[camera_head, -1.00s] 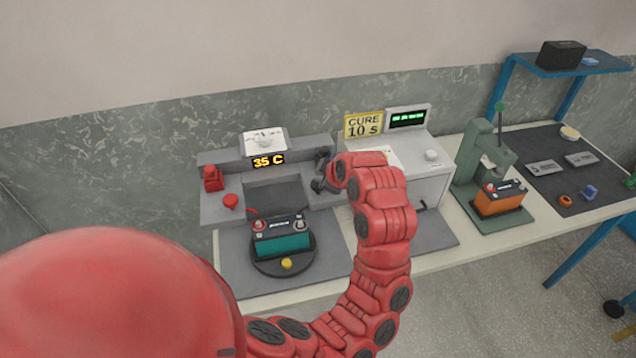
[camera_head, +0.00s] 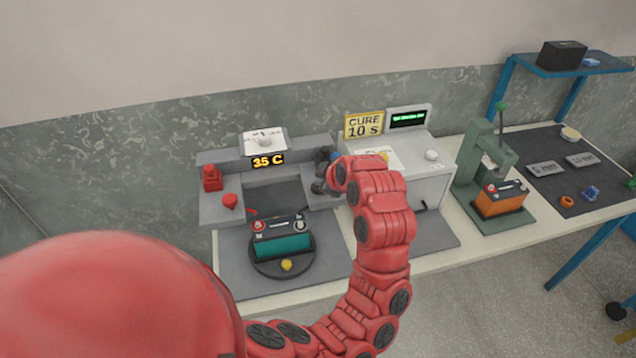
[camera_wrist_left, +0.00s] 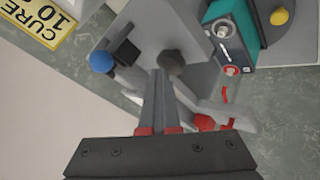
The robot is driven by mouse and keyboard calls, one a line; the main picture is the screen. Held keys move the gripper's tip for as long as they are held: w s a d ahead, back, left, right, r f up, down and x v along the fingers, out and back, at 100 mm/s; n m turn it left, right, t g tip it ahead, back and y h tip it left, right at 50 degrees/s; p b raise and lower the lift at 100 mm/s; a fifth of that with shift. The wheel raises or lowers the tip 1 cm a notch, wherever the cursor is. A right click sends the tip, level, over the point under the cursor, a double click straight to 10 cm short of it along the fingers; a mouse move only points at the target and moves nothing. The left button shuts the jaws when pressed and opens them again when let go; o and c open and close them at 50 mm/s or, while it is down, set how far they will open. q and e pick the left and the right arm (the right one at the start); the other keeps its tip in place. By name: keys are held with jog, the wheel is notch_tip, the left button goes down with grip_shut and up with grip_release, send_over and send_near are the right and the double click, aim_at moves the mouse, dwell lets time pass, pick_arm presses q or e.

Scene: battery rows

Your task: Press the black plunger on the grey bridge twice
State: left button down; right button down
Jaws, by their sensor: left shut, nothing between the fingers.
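The grey bridge (camera_head: 222,157) stands on the bench behind a teal battery (camera_head: 282,245) on a black round plate. My left gripper (camera_head: 322,184) is at the bridge's right end, small and partly hidden by my red arm. In the left wrist view its fingers (camera_wrist_left: 160,74) are shut and empty. The black plunger's round head (camera_wrist_left: 173,62) shows right by the fingertips, over the grey bridge surface (camera_wrist_left: 165,28). I cannot tell whether the fingers touch it. My right gripper is not in view.
A blue knob (camera_wrist_left: 102,62) stands beside the plunger. Red controls (camera_head: 212,178) sit on the bridge's left end. The curing box (camera_head: 428,180) is close on the right. A green press (camera_head: 473,165) with an orange battery (camera_head: 503,200) stands farther right.

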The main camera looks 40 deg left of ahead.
pick_arm(q)
jog(key=shift+f, duration=0.3)
jog(key=shift+r, duration=1.45)
jog(key=shift+w+r+p, duration=0.1)
jog(key=shift+r+p, duration=0.05)
jog(key=shift+p, duration=0.15)
notch_tip(320, 180, up, 5)
jog(key=shift+f+p, duration=0.15)
jog(key=shift+p, duration=0.3)
